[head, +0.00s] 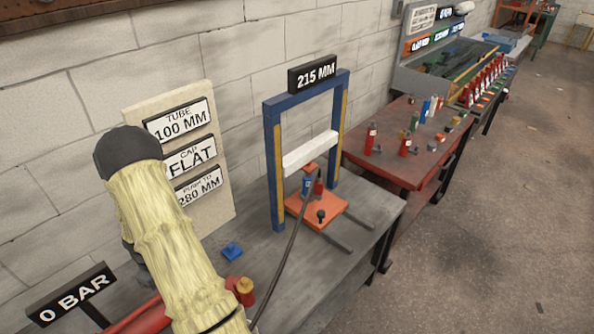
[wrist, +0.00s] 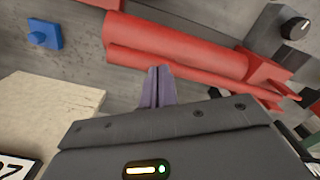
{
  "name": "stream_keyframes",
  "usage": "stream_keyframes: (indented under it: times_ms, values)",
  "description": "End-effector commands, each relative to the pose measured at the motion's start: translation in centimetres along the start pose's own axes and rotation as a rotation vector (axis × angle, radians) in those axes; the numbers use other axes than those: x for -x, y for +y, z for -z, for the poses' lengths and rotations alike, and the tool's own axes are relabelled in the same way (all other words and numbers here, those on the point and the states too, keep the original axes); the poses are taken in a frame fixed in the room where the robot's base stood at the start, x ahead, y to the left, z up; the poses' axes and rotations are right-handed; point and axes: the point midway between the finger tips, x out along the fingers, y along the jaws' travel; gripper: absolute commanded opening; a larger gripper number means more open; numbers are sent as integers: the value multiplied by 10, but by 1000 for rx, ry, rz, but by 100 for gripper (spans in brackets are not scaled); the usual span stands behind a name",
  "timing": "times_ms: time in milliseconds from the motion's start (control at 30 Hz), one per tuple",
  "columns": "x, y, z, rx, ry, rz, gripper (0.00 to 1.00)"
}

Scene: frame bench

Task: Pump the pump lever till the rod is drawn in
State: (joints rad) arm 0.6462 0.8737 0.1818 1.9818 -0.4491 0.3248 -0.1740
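The red pump body (wrist: 180,55) lies on the grey bench and crosses the wrist view. Thin red bars (wrist: 285,95) at its right end may include the pump lever; I cannot tell clearly. My gripper (wrist: 159,70) has its two fingers side by side, with nothing seen between them, in front of the pump body's lower edge. In the head view my arm hides the gripper and much of the red pump (head: 144,316). A blue frame (head: 273,170) holds a white crossbar (head: 310,153) above an orange plate (head: 325,211). The rod's extension is too small to tell.
A "0 BAR" sign (head: 73,293) stands at the lower left. A small blue block (head: 232,252) lies on the bench, and a black hose (head: 288,255) runs to the frame. A black knob (wrist: 295,28) is beyond the pump. A red table (head: 400,165) stands at the right.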

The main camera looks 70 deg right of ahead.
Motion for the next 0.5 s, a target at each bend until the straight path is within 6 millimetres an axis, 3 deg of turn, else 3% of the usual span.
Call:
stream_keyframes:
  times_ms: [500]
  values:
    - [64,0,0,-1,0,0,0]
